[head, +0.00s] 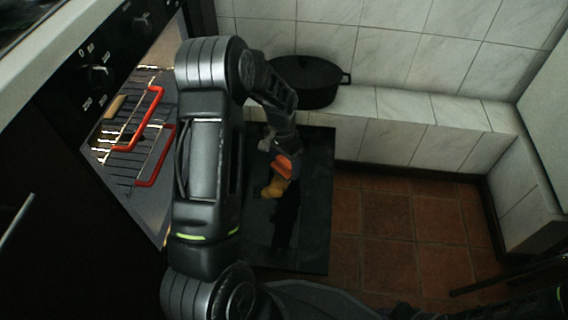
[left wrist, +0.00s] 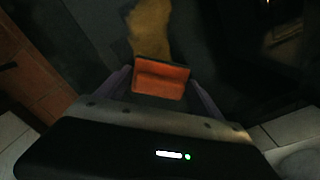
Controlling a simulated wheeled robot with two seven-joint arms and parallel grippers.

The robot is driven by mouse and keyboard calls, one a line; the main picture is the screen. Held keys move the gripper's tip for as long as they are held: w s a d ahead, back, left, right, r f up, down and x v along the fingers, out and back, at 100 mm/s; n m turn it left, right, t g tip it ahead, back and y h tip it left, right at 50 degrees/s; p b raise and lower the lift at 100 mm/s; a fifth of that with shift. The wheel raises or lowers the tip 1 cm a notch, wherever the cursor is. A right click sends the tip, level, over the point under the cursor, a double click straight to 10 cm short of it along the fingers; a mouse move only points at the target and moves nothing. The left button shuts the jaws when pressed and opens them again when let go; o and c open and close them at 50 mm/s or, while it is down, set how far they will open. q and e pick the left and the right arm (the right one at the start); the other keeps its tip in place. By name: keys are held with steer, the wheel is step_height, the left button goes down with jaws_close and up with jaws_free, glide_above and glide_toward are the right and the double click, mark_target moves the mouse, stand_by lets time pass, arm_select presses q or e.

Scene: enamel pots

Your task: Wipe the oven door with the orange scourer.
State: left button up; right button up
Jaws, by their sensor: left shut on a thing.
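My left gripper (head: 281,153) is shut on the orange scourer (head: 283,166), low over a dark flat panel (head: 318,225) that looks like the lowered oven door. In the left wrist view the scourer (left wrist: 161,78) sits between the two fingers of the gripper (left wrist: 160,88). A yellow-brown patch (head: 274,188) lies on the dark panel right beside the scourer; it also shows in the left wrist view (left wrist: 150,28). I cannot tell whether the scourer touches the panel. My left arm hides part of the panel and the oven. My right gripper is not in view.
The oven front with knobs (head: 99,75) stands at the left, with racks and red handles (head: 157,160) inside. A black pot (head: 307,82) stands on the tiled ledge (head: 405,105) at the back.

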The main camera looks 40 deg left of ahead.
mark_target(279, 155)
arm_select(q)
steer(key=shift+w+a+f+b, duration=0.1)
steer(key=shift+w+a, duration=0.15)
steer(key=shift+w, duration=0.2)
steer(key=shift+w+a+b, duration=0.1)
steer(key=shift+w+a, duration=0.15)
steer(key=shift+w, duration=0.2)
steer(key=shift+w+a+f+b, duration=0.1)
steer(key=shift+w+a, duration=0.15)
steer(key=shift+w, duration=0.2)
steer(key=shift+s+a, duration=0.5)
steer(key=shift+a, duration=0.4)
steer(key=shift+s+d+r+p, duration=0.15)
steer(key=shift+s+d+p, duration=0.25)
steer(key=shift+s, duration=0.1)
steer(key=shift+s+d+r+p, duration=0.1)
steer(key=shift+s+d+p, duration=0.15)
steer(key=shift+s+p, duration=0.2)
steer(key=shift+s+d+f, duration=0.1)
steer(key=shift+s+d, duration=0.15)
steer(key=shift+s, duration=0.25)
steer(key=shift+s, duration=0.1)
